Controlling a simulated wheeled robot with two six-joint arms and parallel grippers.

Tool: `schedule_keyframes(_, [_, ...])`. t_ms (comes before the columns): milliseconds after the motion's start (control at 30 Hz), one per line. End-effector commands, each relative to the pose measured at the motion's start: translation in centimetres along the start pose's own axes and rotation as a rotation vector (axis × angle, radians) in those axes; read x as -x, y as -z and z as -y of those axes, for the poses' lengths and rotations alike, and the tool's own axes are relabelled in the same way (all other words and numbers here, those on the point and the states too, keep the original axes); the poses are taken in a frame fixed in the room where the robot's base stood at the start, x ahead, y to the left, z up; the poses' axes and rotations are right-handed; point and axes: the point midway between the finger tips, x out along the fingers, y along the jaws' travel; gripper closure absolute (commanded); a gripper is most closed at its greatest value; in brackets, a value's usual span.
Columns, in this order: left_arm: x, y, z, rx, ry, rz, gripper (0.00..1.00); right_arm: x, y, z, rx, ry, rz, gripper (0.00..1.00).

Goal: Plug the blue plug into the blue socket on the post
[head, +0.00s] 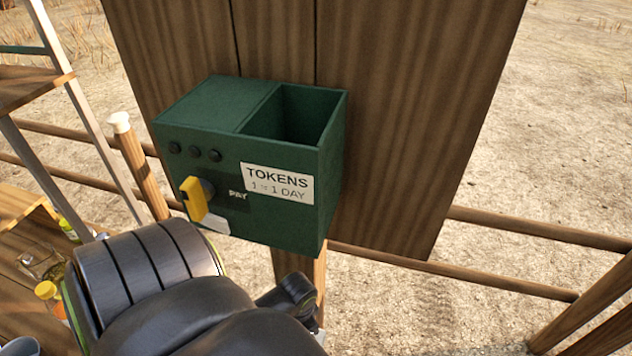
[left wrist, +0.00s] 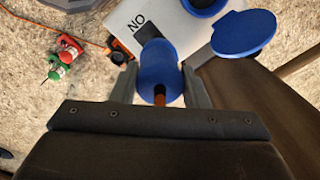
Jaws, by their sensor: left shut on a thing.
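In the left wrist view, my left gripper (left wrist: 158,88) is shut on the blue plug (left wrist: 157,63), with one finger on each side. An orange-brown cable comes out of its near end. The blue socket (left wrist: 205,5) is at the top edge, up and right of the plug, partly cut off, on a light grey box (left wrist: 170,18). A round blue flap (left wrist: 245,33) stands beside the socket. The plug appears apart from the socket; the depth gap is hard to judge. In the head view, my arm hides plug, socket and gripper. My right gripper is not seen.
A green token box (head: 240,185) with a yellow handle (head: 194,199) is fixed to a wooden board (head: 420,110) above my arm. Red (left wrist: 69,47) and green (left wrist: 55,68) items lie at left. Wooden rails (head: 540,230) run behind.

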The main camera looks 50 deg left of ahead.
Motion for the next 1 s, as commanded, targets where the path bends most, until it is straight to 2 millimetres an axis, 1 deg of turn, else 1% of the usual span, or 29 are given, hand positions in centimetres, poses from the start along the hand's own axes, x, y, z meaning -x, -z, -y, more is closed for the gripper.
schedule_keyframes(100, [0.0, -1.5, 1.1, -0.001, 0.002, 0.002, 0.85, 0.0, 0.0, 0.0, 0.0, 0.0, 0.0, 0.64])
schedule_keyframes(633, [-0.2, -7.4, 5.5, -0.001, 0.001, 0.003, 0.85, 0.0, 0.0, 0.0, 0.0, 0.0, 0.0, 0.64])
schedule_keyframes(800, [-0.2, -8.2, 6.2, 0.0, 0.0, 0.0, 0.85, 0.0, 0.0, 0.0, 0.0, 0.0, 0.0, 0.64])
schedule_keyframes(1000, [-0.2, -8.3, 6.2, 0.0, -0.001, -0.001, 0.85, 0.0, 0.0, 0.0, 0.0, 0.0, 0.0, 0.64])
